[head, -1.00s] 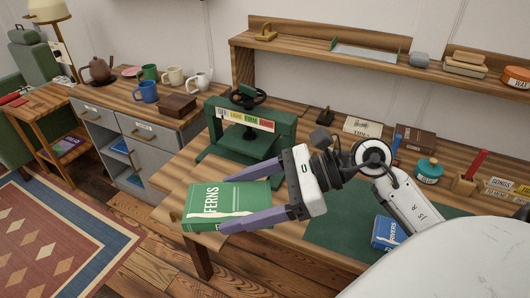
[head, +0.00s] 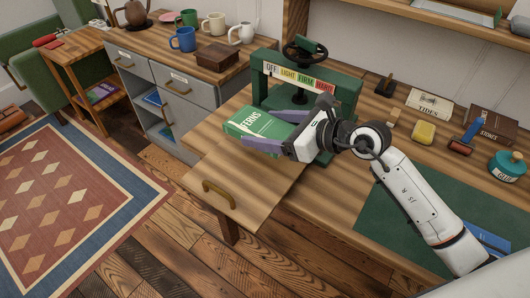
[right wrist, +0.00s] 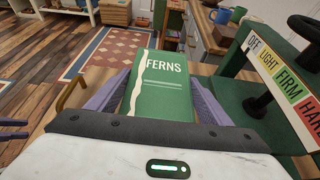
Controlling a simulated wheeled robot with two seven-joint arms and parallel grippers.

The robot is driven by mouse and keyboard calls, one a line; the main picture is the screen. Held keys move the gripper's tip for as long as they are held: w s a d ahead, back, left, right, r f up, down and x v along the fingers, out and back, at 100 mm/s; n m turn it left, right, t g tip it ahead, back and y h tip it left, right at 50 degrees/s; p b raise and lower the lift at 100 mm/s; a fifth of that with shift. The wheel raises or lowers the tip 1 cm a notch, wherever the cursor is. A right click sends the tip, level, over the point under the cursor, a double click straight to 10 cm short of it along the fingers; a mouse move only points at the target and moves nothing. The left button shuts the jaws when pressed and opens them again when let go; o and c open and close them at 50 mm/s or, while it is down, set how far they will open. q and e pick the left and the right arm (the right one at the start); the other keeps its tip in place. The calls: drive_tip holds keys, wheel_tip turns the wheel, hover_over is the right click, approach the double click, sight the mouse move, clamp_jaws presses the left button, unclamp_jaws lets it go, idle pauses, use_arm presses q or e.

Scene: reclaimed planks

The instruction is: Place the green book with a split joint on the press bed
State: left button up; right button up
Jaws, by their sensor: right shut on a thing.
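The green book (head: 262,124), titled FERNS, has a pale ragged strip along one side. My right gripper (head: 258,130) is shut on it, with one purple finger along each side. In the right wrist view the book (right wrist: 160,85) lies cover up between the fingers. The green press (head: 345,95) has a black handwheel and an OFF, LIGHT, FIRM, HARD strip. The book is at its front left side; its bed is mostly hidden by book and gripper. My left gripper (right wrist: 14,129) shows only as two purple fingers, apart and empty, at the right wrist view's left edge.
A wooden board with a brass handle (head: 219,193) is below the book. Mugs and a brown box (head: 217,57) stand on the grey cabinet to the left. A yellow block (head: 424,133), a roller and a teal pot (head: 507,167) lie right of the press.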

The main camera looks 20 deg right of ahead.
sight(267, 156)
wheel_tip(267, 156, down, 7)
drive_tip(key=shift+r+b, duration=0.15)
drive_tip(key=shift+b, duration=0.3)
drive_tip(key=shift+f, duration=0.25)
drive_tip(key=o, duration=1.2)
drive_tip(key=shift+r, duration=0.1)
drive_tip(key=shift+r, duration=0.2)
drive_tip(key=v, duration=1.2)
